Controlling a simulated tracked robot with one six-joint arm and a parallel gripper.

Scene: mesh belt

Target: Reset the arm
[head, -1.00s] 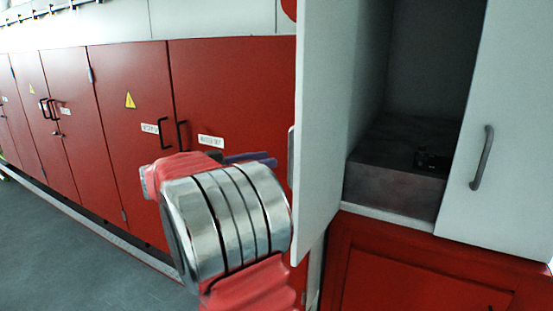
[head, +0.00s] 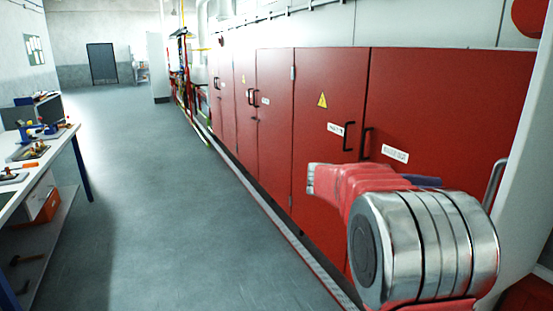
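My arm (head: 425,245) shows at the lower right of the head view, with a red sleeve and a thick banded metal joint. Its red part reaches up and left from the joint, in front of the red cabinets. A dark bluish bar pokes out to the right behind the red sleeve. It may be part of my gripper, but the fingers cannot be made out. No held object is visible.
Red cabinets (head: 330,110) with black handles line the right wall. A pale panel (head: 520,190) stands close at the right edge, near my arm. A workbench (head: 62,135) with tools and a monitor is at the left. The grey floor (head: 150,200) between is clear.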

